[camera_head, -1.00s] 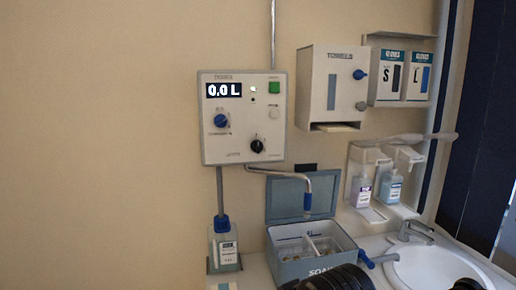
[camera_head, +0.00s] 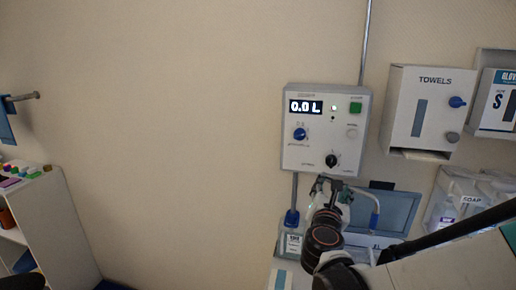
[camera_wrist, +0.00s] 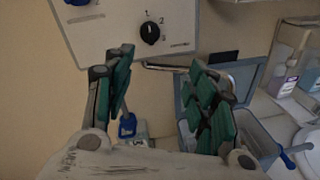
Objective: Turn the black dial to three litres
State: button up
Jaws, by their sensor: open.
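The black dial (camera_head: 332,160) sits at the lower right of the white wall panel (camera_head: 290,155). In the wrist view the dial (camera_wrist: 150,32) shows large, with the numbers 1 and 2 and a partly hidden mark around it. The panel's display (camera_head: 306,107) reads 0.0 L. My gripper (camera_head: 330,184) is just below the panel, close under the dial. In the wrist view its green-padded fingers (camera_wrist: 160,75) are wide apart with nothing between them, and the dial lies beyond and above the gap. The gripper is not touching the dial.
A blue knob (camera_head: 300,134) and a green button (camera_head: 355,107) share the panel. A bent metal spout with a blue end (camera_head: 373,222) hangs below it.

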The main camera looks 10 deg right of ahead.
aim_at(331, 163)
jog(key=w+d, duration=0.1)
jog(key=w, duration=0.3)
jog(key=w+d+n, duration=0.1)
jog(key=w+d, duration=0.1)
jog(key=w, duration=0.2)
jog(key=w+d+r+n, duration=0.1)
jog(key=w+d, duration=0.1)
jog(key=w, duration=0.3)
jog(key=shift+w+d+t, duration=0.1)
jog(key=shift+d+t, duration=0.05)
jog(key=shift+t, duration=0.25)
jog(key=c, duration=1.1)
